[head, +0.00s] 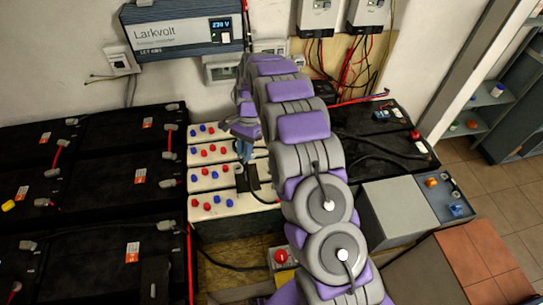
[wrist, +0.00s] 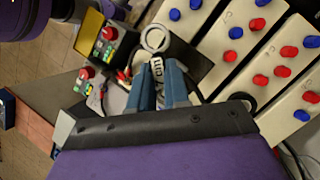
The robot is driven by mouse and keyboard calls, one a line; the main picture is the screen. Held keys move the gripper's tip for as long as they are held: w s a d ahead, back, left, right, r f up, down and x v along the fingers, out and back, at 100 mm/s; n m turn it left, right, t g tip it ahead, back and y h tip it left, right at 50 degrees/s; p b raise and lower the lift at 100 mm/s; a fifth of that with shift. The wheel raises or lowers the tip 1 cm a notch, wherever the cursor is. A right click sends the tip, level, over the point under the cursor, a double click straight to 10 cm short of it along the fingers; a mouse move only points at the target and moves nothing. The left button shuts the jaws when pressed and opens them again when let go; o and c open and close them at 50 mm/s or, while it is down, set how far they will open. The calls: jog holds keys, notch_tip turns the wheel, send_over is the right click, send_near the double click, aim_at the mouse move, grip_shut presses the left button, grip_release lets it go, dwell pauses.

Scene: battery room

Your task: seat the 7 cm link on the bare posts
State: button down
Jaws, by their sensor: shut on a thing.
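My gripper (head: 244,150) hangs over the white battery cells (head: 226,179) in the head view, its fingers pointing down. In the wrist view my gripper (wrist: 162,85) has its two blue fingers shut on a small pale link (wrist: 157,72) with dark lettering, partly hidden between them. The cells also show in the wrist view (wrist: 258,60), up and right of the fingers and apart from the link. Red and blue posts stand in rows on them. I cannot tell which posts are bare. My arm hides the cells' right part in the head view.
Black batteries (head: 84,170) with cables fill the left. A Larkvolt unit (head: 182,28) hangs on the wall. A red-button box (head: 281,258) stands in front of the cells. A grey box (head: 394,208) is at right. Free tiled floor (head: 487,180) lies far right.

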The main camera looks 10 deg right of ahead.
jog(key=w+d+m+t+y+p, duration=0.25)
jog(key=w+d+m+t, duration=0.2)
jog(key=m, duration=0.85)
jog(key=shift+s+d+f+m+t+h+p, duration=0.45)
jog(key=shift+s+d+f+m+t+h, duration=0.95)
jog(key=shift+d+m, duration=1.5)
jog(key=shift+s+d+f+m+t+h+p, duration=0.7)
jog(key=shift+d+f+m, duration=1.25)
jog(key=shift+m, duration=1.85)
notch_tip(320, 180, down, 8)
jog(key=b, duration=0.8)
jog(key=shift+a, duration=0.4)
